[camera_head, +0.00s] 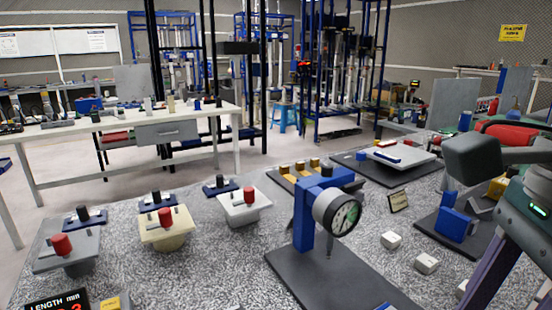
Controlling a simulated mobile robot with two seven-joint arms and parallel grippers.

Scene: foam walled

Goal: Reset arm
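Part of my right arm (475,157) comes in at the right edge, with a dark grey rounded link and a small green-lit panel. It stands in front of the right end of a speckled grey table. I cannot make out any fingers on it, so my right gripper is not seen. My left arm and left gripper are not in view.
A dial gauge (337,212) on a blue stand rises from a black base at the table's middle. Several small fixtures with red or black knobs, such as a cream one (167,232), stand left. White cubes (391,240) and a blue block (453,224) lie near my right arm. A white workbench (130,122) stands behind.

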